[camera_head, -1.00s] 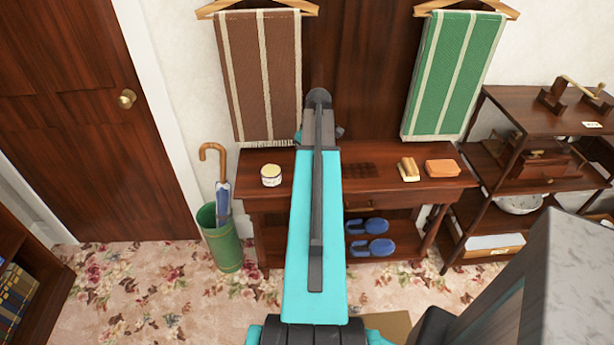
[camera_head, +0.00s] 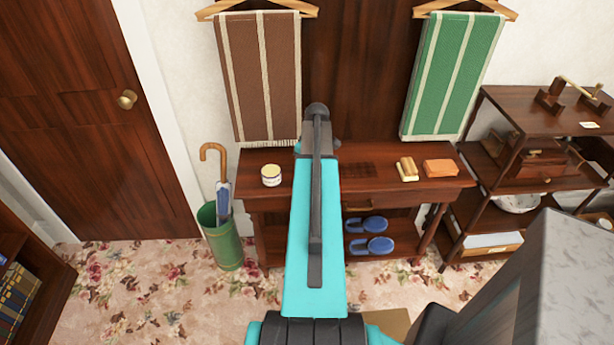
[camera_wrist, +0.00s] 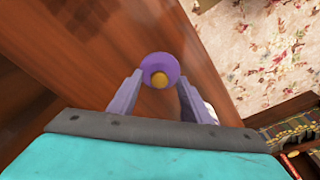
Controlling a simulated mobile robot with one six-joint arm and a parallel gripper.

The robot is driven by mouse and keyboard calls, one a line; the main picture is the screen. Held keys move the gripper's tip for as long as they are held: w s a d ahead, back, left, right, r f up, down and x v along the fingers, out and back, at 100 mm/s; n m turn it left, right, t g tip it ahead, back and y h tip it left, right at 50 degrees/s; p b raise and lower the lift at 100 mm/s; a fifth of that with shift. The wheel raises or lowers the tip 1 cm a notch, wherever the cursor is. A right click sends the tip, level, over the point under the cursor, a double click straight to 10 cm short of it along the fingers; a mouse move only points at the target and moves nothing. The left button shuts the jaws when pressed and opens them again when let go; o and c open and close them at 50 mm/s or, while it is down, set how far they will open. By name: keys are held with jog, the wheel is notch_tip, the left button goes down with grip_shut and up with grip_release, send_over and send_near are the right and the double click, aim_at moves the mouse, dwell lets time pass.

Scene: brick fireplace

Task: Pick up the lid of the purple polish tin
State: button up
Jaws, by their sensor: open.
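My gripper (camera_wrist: 160,83) is open, with one grey-purple finger on each side of the lid's near part. No finger visibly touches the lid, and I cannot tell how high the fingers are above it. In the head view, my own arm hides the gripper and the lid.
A wooden console table (camera_head: 254,160) holds a cream jar (camera_head: 271,176) left of my arm, and a brush (camera_head: 407,169) and an orange block (camera_head: 441,168) on the right. Striped towels hang behind. A green umbrella stand (camera_head: 221,240) and a shelf unit (camera_head: 497,207) flank the table.

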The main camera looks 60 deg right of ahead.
grip_shut()
jog(key=shift+r, duration=0.2)
dwell(0.3)
jog(key=shift+r+b, duration=0.7)
jog(key=shift+r, duration=0.85)
jog(key=s+a+b, duration=0.1)
jog(key=s+a, duration=0.1)
jog(key=s, duration=0.5)
jog(key=s+a+r+b, duration=0.1)
jog(key=s+a+b, duration=0.1)
jog(key=s, duration=0.6)
jog(key=shift+a+r, duration=0.25)
jog(key=shift+a, duration=0.55)
jog(key=shift+w, duration=0.1)
